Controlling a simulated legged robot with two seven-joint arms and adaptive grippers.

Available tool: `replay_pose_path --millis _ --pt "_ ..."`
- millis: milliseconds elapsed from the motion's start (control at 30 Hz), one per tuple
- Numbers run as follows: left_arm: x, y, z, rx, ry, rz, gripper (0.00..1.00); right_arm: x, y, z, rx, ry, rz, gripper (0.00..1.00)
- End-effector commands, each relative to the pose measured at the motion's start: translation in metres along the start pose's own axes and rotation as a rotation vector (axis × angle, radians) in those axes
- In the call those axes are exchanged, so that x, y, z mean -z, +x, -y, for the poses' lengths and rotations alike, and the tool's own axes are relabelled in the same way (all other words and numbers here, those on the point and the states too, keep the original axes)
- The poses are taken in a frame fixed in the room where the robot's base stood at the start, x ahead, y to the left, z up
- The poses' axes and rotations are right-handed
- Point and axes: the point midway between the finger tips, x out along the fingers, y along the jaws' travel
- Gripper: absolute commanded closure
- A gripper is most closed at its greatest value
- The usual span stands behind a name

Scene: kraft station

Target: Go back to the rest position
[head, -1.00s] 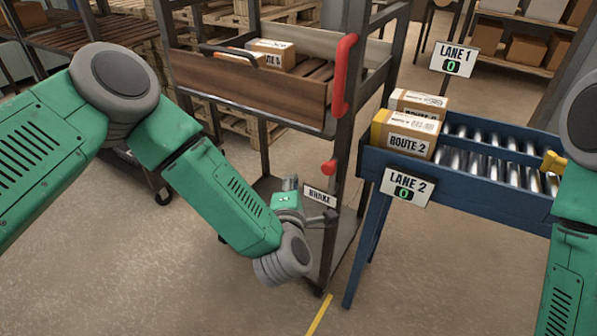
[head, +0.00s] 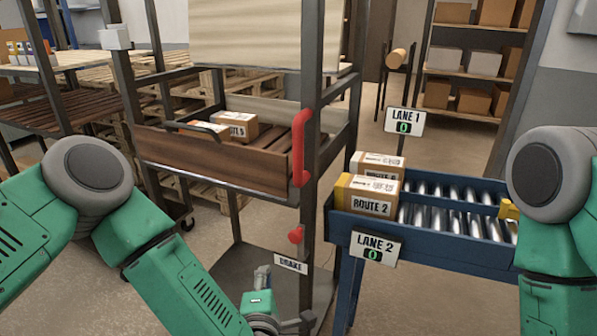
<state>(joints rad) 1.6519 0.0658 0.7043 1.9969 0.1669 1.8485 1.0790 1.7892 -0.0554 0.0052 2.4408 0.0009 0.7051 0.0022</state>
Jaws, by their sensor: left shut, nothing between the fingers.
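My left arm comes in from the left and reaches down to the bottom of the head view. My left gripper (head: 300,323) shows in part at the lower edge, beside the cart's post below the brake sign. It is shut and holds nothing. My right arm comes down along the right edge. Its gripper is out of the picture. The cart (head: 215,165) stands in front of me with a wooden drawer front, a red handle (head: 300,148) and a red brake knob (head: 296,235).
A blue roller conveyor (head: 440,240) stands at the right. Two cartons sit at its left end, the nearer one a Route 2 carton (head: 366,196). Cartons (head: 236,125) lie in the cart's drawer. Signs read Lane 1 (head: 404,122) and Lane 2 (head: 375,246). Pallets and shelves stand behind.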

Motion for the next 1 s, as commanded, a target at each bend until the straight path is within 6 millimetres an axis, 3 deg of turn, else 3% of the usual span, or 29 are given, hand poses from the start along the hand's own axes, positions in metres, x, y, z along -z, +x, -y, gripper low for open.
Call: replay_pose_path --millis 167,300,400,533,700,800,1000 --pt "0.020 -0.036 0.072 0.257 0.414 0.214 1.00 0.000 0.000 -0.001 -0.001 0.001 0.000 0.60" --pt "0.076 -0.096 0.140 0.541 0.869 0.474 1.00 0.000 0.000 -0.001 -0.001 0.001 0.000 0.60" --pt "0.128 -0.145 0.168 0.727 1.133 0.662 1.00 0.000 0.000 0.000 -0.001 0.001 0.000 0.60" --pt "0.186 -0.200 0.179 0.925 1.367 0.875 1.00 0.000 0.000 0.000 0.000 0.001 0.000 0.60" --pt "0.230 -0.245 0.175 1.080 1.507 1.055 1.00 0.000 0.000 0.000 0.000 0.001 0.000 0.60" --pt "0.238 -0.256 0.172 1.117 1.533 1.097 1.00 0.000 0.000 0.000 0.000 0.001 0.000 0.60" --pt "0.241 -0.258 0.172 1.120 1.535 1.108 1.00 0.000 0.000 -0.001 -0.001 0.001 0.000 0.60"
